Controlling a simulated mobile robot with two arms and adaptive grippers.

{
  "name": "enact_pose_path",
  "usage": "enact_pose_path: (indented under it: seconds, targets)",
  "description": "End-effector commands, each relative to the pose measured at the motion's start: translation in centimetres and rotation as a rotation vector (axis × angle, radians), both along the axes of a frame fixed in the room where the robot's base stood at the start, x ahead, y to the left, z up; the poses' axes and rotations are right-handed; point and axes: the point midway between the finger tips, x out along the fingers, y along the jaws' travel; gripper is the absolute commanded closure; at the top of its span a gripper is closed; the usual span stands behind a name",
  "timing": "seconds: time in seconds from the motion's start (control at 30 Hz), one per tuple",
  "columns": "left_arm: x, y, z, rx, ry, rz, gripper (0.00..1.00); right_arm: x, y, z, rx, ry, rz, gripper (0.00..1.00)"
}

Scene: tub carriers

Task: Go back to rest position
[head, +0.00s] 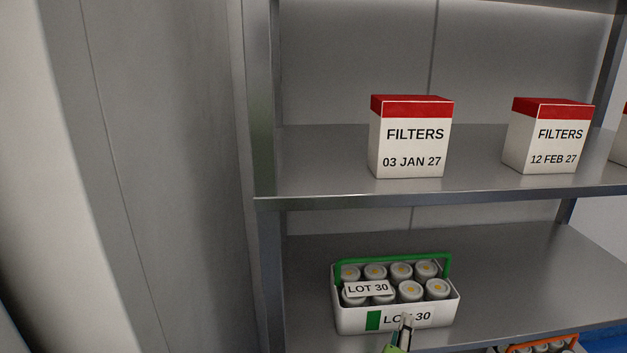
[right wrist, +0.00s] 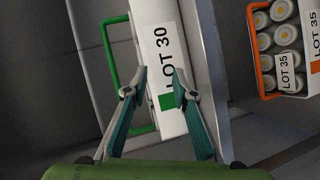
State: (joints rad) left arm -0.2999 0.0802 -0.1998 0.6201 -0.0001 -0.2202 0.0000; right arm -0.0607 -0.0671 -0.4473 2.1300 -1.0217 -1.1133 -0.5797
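A white tub carrier (head: 352,320) with a green handle (head: 392,259) and "LOT 30" labels stands on the lower shelf, holding several grey-lidded tubs. My right gripper (head: 403,330) is in front of its label side at the bottom of the head view. In the right wrist view, the gripper (right wrist: 160,73) has its two fingers apart, with nothing held between them. The carrier's white wall (right wrist: 155,12) and label are beyond the fingertips; I cannot tell whether they touch. The green handle is to the left there. My left gripper is not in view.
Red-topped filter boxes (head: 409,145) (head: 546,145) stand on the upper shelf (head: 320,162). A carrier with an orange handle (right wrist: 256,60), labelled "LOT 35", is to the right in the wrist view. A shelf post (head: 262,120) and grey wall are at left. The lower shelf is clear right of the LOT 30 carrier.

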Motion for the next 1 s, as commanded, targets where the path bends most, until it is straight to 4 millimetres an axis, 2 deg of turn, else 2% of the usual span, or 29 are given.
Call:
enact_pose_path:
  seconds: [0.03, 0.1, 0.2, 0.3, 0.5, 0.7, 1.0]
  targets:
    - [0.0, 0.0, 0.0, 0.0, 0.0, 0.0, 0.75, -1.8, -1.3, -3.1, 0.101, 0.06, -0.029, 0.75]
    - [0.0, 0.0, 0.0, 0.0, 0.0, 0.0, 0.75, -4.8, -2.6, -7.3, 0.273, 0.15, -0.081, 0.75]
    - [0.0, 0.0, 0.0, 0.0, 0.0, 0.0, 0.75, -9.6, -3.5, -12.4, 0.5, 0.274, -0.165, 0.75]
    - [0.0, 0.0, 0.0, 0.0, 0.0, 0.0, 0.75, -13.8, -3.6, -15.4, 0.67, 0.371, -0.239, 0.75]
    - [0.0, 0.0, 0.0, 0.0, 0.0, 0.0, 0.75, -20.7, -2.9, -18.4, 0.9, 0.524, -0.363, 0.75]
    - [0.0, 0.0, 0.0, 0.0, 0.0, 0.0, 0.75, -26.7, -1.8, -19.5, 1.062, 0.66, -0.47, 0.75]
    - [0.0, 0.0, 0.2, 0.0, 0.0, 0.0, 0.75, -25.3, -1.4, -26.7, 1.058, 0.692, -0.486, 0.75]
